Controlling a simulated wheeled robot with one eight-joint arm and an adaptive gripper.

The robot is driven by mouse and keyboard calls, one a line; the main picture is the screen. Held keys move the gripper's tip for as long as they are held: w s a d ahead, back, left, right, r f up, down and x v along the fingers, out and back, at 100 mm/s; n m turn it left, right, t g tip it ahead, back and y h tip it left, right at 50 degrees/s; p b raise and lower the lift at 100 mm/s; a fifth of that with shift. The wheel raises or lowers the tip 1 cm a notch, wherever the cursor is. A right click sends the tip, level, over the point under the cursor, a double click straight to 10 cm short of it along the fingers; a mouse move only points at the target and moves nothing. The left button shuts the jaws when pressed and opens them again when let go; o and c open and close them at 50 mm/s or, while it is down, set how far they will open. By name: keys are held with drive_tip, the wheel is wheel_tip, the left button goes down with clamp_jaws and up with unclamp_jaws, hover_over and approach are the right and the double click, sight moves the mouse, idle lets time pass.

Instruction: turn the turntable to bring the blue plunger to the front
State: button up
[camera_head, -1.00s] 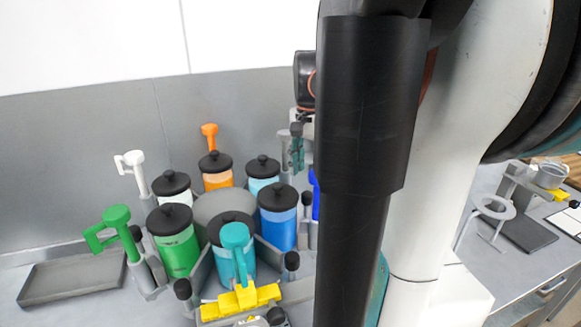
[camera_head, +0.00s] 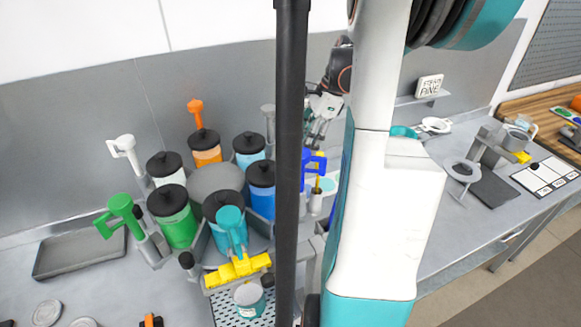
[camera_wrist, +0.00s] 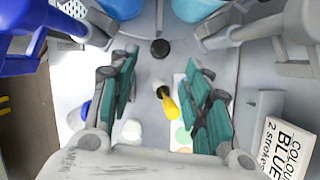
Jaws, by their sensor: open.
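The grey turntable (camera_head: 217,181) carries a ring of black-lidded jars. The teal jar (camera_head: 221,239) is at the front, with the teal plunger (camera_head: 231,222) above a yellow fixture. The blue jar (camera_head: 262,203) is at front right. The blue plunger (camera_head: 318,160) is at the right, partly hidden by my arm; a dark blue handle (camera_wrist: 25,45) shows at upper left in the wrist view. My gripper (camera_wrist: 160,68) is open, its teal fingers spread with nothing held. A black knob (camera_wrist: 160,48) shows beyond the fingertips. In the head view my gripper (camera_head: 323,112) is above and behind the blue plunger.
Green (camera_head: 121,212), white (camera_head: 125,150) and orange (camera_head: 196,112) plungers stand around the ring. Posts with black knobs (camera_head: 186,260) stick out between jars. An empty grey tray (camera_head: 80,254) lies left. A card reading "COLOUR BLUE 2 strokes" (camera_wrist: 288,148) stands near my gripper.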

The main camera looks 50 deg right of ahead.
sight(291, 169)
drive_tip(key=b+x, duration=0.1)
drive_tip(key=x, duration=1)
drive_tip(key=shift+f, duration=0.1)
clamp_jaws()
